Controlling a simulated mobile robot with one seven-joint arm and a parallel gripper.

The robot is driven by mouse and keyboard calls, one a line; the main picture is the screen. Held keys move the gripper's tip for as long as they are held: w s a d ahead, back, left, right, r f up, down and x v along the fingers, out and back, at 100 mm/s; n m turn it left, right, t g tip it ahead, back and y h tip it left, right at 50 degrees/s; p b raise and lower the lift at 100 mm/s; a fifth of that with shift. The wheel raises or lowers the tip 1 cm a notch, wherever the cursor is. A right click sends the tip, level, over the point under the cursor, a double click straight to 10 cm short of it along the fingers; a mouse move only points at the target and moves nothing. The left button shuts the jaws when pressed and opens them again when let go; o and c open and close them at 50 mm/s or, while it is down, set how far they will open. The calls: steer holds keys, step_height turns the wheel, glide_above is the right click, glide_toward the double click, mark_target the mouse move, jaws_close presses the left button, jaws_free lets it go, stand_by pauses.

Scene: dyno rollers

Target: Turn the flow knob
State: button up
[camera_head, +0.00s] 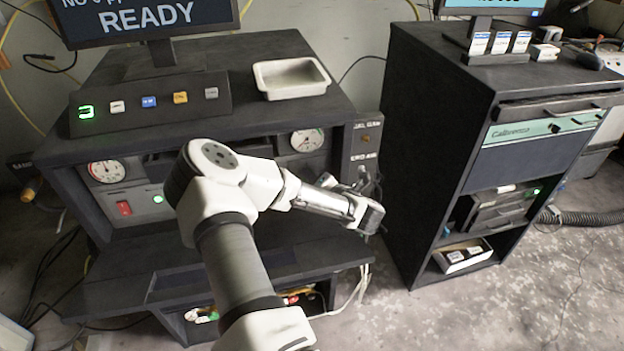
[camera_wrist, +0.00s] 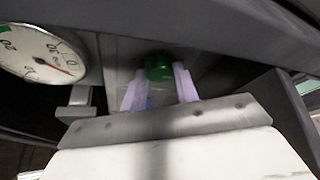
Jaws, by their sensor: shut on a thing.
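A green knob (camera_wrist: 158,66), which looks like the flow knob, sits under a dark ledge in the wrist view. My gripper (camera_wrist: 159,78) reaches up to it, with one pale finger on each side. The fingers are shut on the knob. How far it is turned cannot be told. In the head view my arm reaches to the right side of the dark bench; the knob is not visible there and the fingers cannot be made out clearly.
A round gauge (camera_wrist: 38,52) is left of the knob, with a grey block (camera_wrist: 80,104) beside my gripper. The bench (camera_head: 115,82) holds a white tray (camera_head: 291,78) and a button panel (camera_head: 150,103). A dark cabinet (camera_head: 430,150) stands close to the right.

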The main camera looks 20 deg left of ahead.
stand_by(0.3)
steer(key=o, duration=1)
steer(key=b+v, duration=0.3)
steer(key=v, duration=0.9)
steer(key=shift+s+d+b, duration=0.2)
steer(key=shift+d+b, duration=0.2)
steer(key=shift+s+d+r, duration=0.2)
steer(key=shift+s+d, duration=0.15)
